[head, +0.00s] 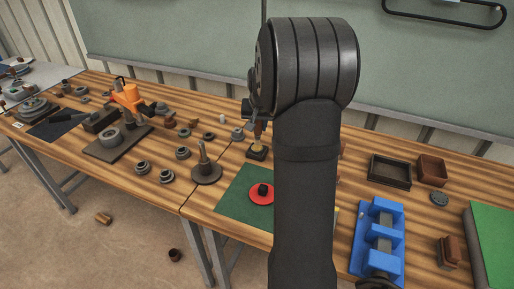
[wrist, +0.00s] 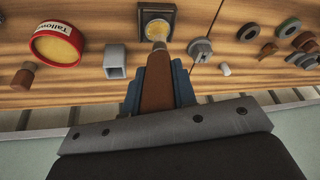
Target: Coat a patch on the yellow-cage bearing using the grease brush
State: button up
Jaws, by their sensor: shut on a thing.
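My gripper (wrist: 160,82) is shut on the brown handle of the grease brush (wrist: 158,72), which points away from my wrist. The brush tip is over the yellow grease in a small dark square dish (wrist: 174,12); I cannot tell whether it touches. In the head view the brush (head: 258,130) hangs above the dish (head: 256,154), partly hidden by my arm. Several grey bearings, such as one at the bench front (head: 167,176) and one behind it (head: 183,153), lie left of the dish. I cannot make out which has a yellow cage.
A red-rimmed tallow tin (wrist: 56,45) and a grey square tube (wrist: 115,62) are left of the brush in the wrist view. A spindle on a round base (head: 206,172), a red disc (head: 258,199) on a green mat (head: 232,205) and a blue fixture (head: 368,240) stand nearby.

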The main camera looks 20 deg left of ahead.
jog(key=a, duration=0.2)
jog(key=shift+a+f, duration=0.1)
jog(key=shift+a, duration=0.25)
